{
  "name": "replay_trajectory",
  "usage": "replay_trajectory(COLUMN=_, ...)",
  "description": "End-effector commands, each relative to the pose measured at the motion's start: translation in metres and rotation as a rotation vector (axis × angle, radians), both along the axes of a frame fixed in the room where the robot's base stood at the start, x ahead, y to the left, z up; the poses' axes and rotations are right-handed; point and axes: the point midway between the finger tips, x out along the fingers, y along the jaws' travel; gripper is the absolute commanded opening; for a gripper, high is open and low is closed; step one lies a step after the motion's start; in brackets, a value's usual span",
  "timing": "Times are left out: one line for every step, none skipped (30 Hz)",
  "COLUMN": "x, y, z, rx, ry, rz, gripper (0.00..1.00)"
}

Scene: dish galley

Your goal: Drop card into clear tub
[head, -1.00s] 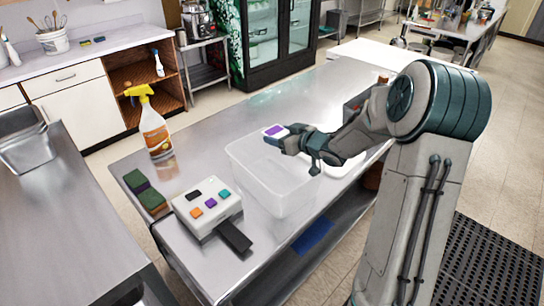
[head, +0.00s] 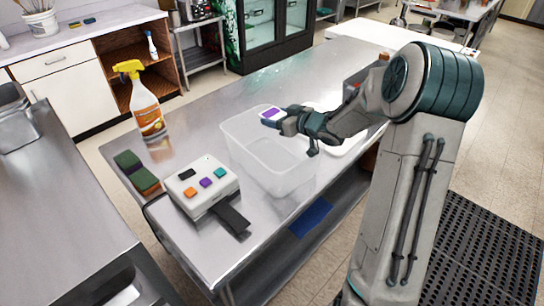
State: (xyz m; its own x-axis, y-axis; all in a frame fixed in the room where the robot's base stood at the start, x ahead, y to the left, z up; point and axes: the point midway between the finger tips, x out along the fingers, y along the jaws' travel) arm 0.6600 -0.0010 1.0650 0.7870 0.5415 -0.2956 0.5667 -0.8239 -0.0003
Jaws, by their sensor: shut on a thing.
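A small white card with a purple patch (head: 271,113) is held at the tip of my gripper (head: 281,119). My gripper is shut on it and reaches in from the right. The card shows above the clear tub (head: 240,157), over its far part in the picture; its exact height above the rim is hard to tell. The tub is see-through, open at the top, and stands on the steel table (head: 205,123). I see nothing lying inside it.
A white box with coloured buttons (head: 202,183) and a dark strap stands left of the tub. Green-topped sponges (head: 137,171) and an orange spray bottle (head: 147,105) are farther left. A white tray (head: 345,143) lies right of the tub, partly behind my arm.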

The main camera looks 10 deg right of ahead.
Motion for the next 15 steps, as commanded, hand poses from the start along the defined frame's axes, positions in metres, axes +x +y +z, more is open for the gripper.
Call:
replay_trajectory(x=0.0000, y=0.0002, z=-0.0006, rx=0.000, ry=0.000, rz=0.000, gripper=0.42)
replay_trajectory(x=0.0000, y=0.0002, z=-0.0003, rx=0.000, ry=0.000, rz=0.000, gripper=0.42)
replay_trajectory(x=0.0000, y=0.0002, z=0.0001, rx=0.000, ry=0.000, rz=0.000, gripper=0.42)
replay_trajectory(x=0.0000, y=0.0003, z=0.0003, rx=0.000, ry=0.000, rz=0.000, gripper=0.42)
replay_trajectory(x=0.0000, y=0.0002, z=0.0003, rx=0.000, ry=0.000, rz=0.000, gripper=0.42)
replay_trajectory(x=0.0000, y=0.0002, z=0.0003, rx=0.000, ry=0.000, rz=0.000, gripper=0.42)
replay_trajectory(x=0.0000, y=0.0002, z=0.0003, rx=0.000, ry=0.000, rz=0.000, gripper=0.68)
replay_trajectory(x=0.0000, y=0.0002, z=0.0003, rx=0.000, ry=0.000, rz=0.000, gripper=0.77)
replay_trajectory(x=0.0000, y=0.0002, z=0.0003, rx=0.000, ry=0.000, rz=0.000, gripper=0.88)
replay_trajectory(x=0.0000, y=0.0002, z=0.0003, rx=0.000, ry=0.000, rz=0.000, gripper=0.88)
replay_trajectory(x=0.0000, y=0.0002, z=0.0003, rx=0.000, ry=0.000, rz=0.000, gripper=0.88)
replay_trajectory(x=0.0000, y=0.0001, z=0.0003, rx=0.000, ry=0.000, rz=0.000, gripper=0.88)
replay_trajectory(x=0.0000, y=0.0001, z=0.0003, rx=0.000, ry=0.000, rz=0.000, gripper=0.88)
replay_trajectory(x=0.0000, y=0.0001, z=0.0003, rx=0.000, ry=0.000, rz=0.000, gripper=0.88)
replay_trajectory(x=0.0000, y=0.0001, z=0.0003, rx=0.000, ry=0.000, rz=0.000, gripper=0.88)
